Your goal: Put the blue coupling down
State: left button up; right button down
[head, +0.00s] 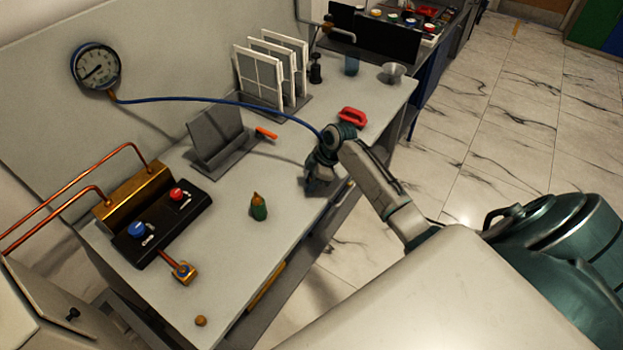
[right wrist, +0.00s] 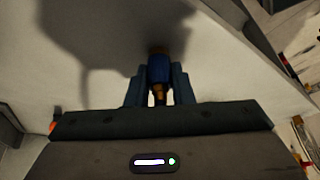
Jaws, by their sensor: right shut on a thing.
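My right gripper (head: 314,184) is over the right part of the grey bench, near its front edge. In the right wrist view the gripper (right wrist: 158,88) is shut on the blue coupling (right wrist: 158,70), which has brass-coloured ends and sits between the two fingers. The coupling is hidden by the gripper in the head view. A blue hose (head: 215,99) runs from the round gauge (head: 97,67) on the back panel to my right wrist. Whether the coupling touches the bench is unclear. My left gripper is not in view.
A black valve base (head: 165,228) with blue and red knobs and a brass fitting (head: 183,271) are at the left. A green bottle-like thing (head: 259,208), a grey stand (head: 218,142), a panel rack (head: 270,75) and a red handle (head: 352,117) stand around. The bench middle is mostly clear.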

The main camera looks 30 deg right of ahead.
jog(key=shift+f, duration=0.2)
jog(key=c, duration=1.3)
grip_release()
jog(key=shift+o, duration=0.2)
jog(key=shift+r, duration=0.1)
jog(key=shift+r, duration=0.15)
jog(key=b+v, duration=0.4)
jog(key=v, duration=0.8)
